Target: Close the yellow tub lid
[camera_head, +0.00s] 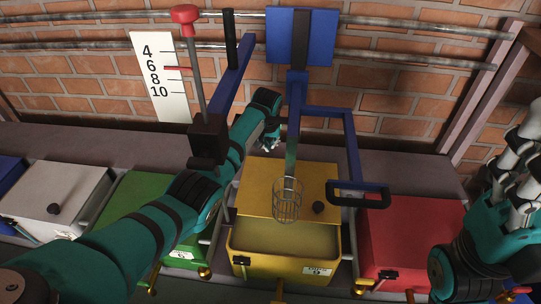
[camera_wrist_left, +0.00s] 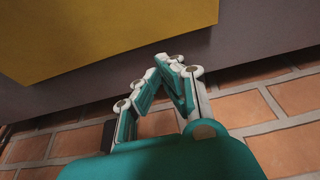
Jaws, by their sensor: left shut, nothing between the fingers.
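The yellow tub (camera_head: 283,268) stands in the middle of the head view. Its yellow lid (camera_head: 262,187) with a dark knob (camera_head: 318,207) is open, tilted up at the back, and the tub's inside shows in front of it. My left gripper (camera_head: 270,143) is shut and empty, just behind the lid's upper edge. In the left wrist view the gripper (camera_wrist_left: 168,62) shows closed fingertips near a yellow panel (camera_wrist_left: 100,35), apart from it. My right gripper (camera_head: 520,165) is at the right edge, its fingers partly cut off.
A wire basket (camera_head: 288,200) on a blue frame (camera_head: 295,100) hangs in front of the lid. A red-handled lever (camera_head: 185,15) stands left of it. Green (camera_head: 150,195), white (camera_head: 60,190) and red (camera_head: 415,235) tubs flank the yellow one. A brick wall (camera_head: 400,85) is behind.

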